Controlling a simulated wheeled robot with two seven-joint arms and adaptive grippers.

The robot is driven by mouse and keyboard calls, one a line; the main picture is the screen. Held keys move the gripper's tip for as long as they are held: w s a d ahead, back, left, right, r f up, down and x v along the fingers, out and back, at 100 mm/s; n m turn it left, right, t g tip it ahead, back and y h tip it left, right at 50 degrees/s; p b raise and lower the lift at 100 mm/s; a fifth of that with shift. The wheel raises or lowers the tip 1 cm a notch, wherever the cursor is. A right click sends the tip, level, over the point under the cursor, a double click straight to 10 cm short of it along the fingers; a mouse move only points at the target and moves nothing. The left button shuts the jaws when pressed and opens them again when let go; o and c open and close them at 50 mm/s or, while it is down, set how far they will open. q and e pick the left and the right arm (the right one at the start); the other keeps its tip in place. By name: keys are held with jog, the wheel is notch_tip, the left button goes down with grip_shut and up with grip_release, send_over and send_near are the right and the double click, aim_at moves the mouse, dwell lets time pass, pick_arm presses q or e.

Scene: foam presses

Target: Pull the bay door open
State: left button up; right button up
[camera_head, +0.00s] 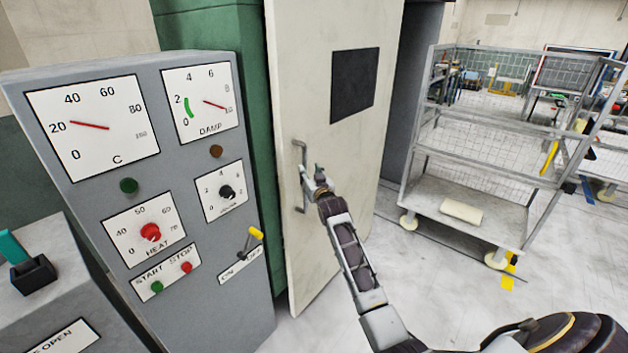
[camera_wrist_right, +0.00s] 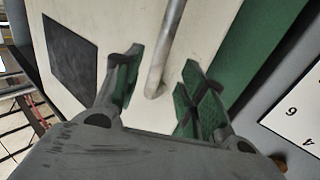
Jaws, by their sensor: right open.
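The bay door (camera_head: 345,190) is a tall off-white panel with a dark square window (camera_head: 354,84), in front of a green cabinet (camera_head: 215,30). I cannot tell whether it stands slightly ajar. Its grey bar handle (camera_head: 302,170) runs upright near the door's left edge. In the right wrist view my right gripper (camera_wrist_right: 162,60) is open, with one green-padded finger on each side of the handle (camera_wrist_right: 170,45). A gap shows between the bar and each finger. My left gripper is not in view.
A grey control panel (camera_head: 255,320) with dials, buttons and a yellow-tipped lever (camera_head: 250,240) stands close left of the door. A wheeled wire cart (camera_head: 480,205) stands to the right. Pale floor (camera_head: 400,290) is free in front of the door.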

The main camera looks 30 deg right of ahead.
jog(key=s, duration=0.4)
jog(key=shift+a, duration=0.4)
dwell(0.4)
